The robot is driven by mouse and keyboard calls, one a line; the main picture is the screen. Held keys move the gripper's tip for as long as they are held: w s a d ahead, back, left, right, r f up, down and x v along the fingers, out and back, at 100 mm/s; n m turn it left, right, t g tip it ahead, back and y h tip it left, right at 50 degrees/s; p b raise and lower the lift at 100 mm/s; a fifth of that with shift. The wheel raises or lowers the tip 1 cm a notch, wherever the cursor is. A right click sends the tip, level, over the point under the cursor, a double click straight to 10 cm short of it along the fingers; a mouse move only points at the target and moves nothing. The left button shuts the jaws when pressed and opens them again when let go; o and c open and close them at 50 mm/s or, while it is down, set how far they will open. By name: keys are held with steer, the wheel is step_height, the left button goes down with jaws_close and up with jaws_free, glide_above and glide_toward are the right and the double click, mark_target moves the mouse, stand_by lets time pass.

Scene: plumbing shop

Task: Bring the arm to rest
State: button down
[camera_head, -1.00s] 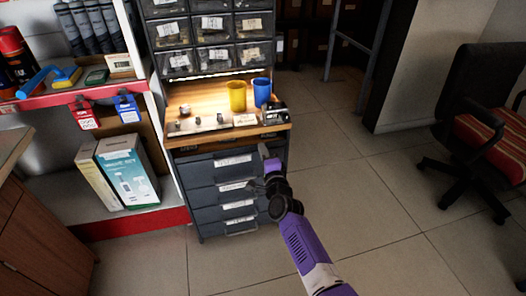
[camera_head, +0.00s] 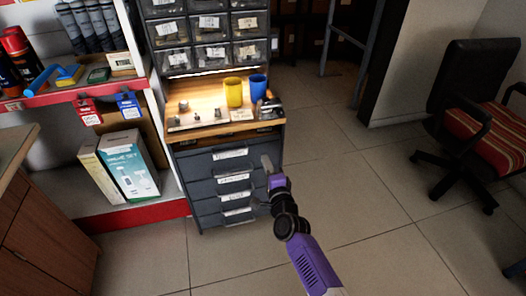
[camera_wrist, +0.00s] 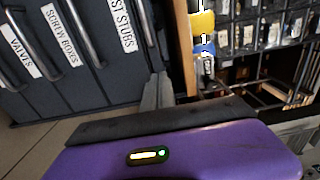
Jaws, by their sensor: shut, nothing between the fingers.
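My purple arm reaches in from the bottom right in the head view. My gripper (camera_head: 266,162) is at its end, in front of the dark drawer cabinet (camera_head: 228,185) and just below its worktop, with nothing in it. In the wrist view the gripper fingers (camera_wrist: 158,90) are together and empty. The cabinet drawers, with labels such as "VALVES" and "SCREW BOXES", fill the upper left of the wrist view. I cannot tell the exact gap between gripper and drawer fronts.
On the wooden worktop (camera_head: 205,97) stand a yellow cup (camera_head: 233,92), a blue cup (camera_head: 258,87) and small fittings. A red-edged shelf (camera_head: 90,91) with boxes is at left. An office chair (camera_head: 470,115) is at right. The tiled floor between is clear.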

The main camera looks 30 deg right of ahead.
steer(key=shift+p+v, duration=0.65)
steer(key=shift+v, duration=1.65)
steer(key=s+a+r+n+g+y, duration=0.15)
steer(key=s+a+r+n, duration=0.4)
steer(key=s, duration=0.95)
steer(key=s+a+r+n+y, duration=0.25)
steer(key=s+n, duration=0.65)
steer(key=s, duration=0.6)
steer(key=s+a+r+n+g+y, duration=0.1)
steer(key=s+a+r+n, duration=0.45)
steer(key=s, duration=1.05)
step_height(320, 180, up, 18)
steer(key=w+d+n+p, duration=0.1)
steer(key=d+p, duration=0.1)
steer(key=p, duration=1.7)
